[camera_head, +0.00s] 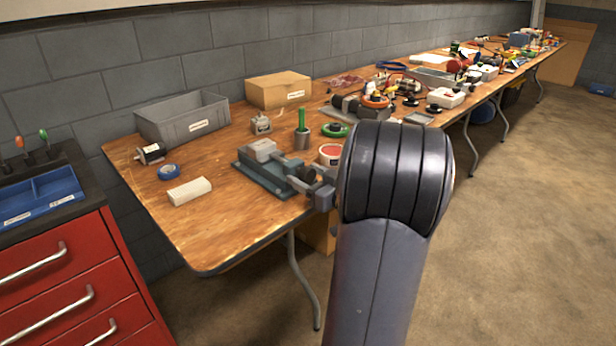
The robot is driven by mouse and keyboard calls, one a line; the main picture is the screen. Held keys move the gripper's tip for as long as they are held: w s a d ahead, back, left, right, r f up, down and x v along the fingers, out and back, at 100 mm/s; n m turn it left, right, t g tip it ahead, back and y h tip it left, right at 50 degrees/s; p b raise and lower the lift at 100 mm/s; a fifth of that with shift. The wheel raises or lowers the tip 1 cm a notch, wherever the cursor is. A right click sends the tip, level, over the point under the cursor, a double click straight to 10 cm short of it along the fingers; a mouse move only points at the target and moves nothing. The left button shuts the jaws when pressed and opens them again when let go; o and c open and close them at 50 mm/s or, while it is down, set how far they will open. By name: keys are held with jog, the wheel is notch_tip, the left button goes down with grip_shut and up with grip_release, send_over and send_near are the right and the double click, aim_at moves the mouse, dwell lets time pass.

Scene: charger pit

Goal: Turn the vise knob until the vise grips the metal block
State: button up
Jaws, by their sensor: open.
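The vise (262,179), with a dark green-grey base and grey jaws, sits on the wooden table near its front edge. A light grey block-like piece (264,149) shows at its jaw end; I cannot tell whether it is the metal block or part of the vise, or whether it is gripped. My gripper (312,182) is at the vise's right end, partly hidden behind my arm's large black joint. It is open, close to where the knob would be. The knob itself cannot be made out, and contact cannot be told.
A grey bin (183,117) and a cardboard box (278,90) stand along the wall. Blue tape (169,172), a white block (189,191) and a red-and-white roll (331,153) lie nearby. A red tool cabinet (75,290) stands left. Clutter fills the far table; the right floor is clear.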

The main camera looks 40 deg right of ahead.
jog(key=shift+c, duration=0.3)
jog(key=c, duration=0.9)
jog(key=shift+f+b, duration=0.1)
jog(key=shift+b, duration=0.35)
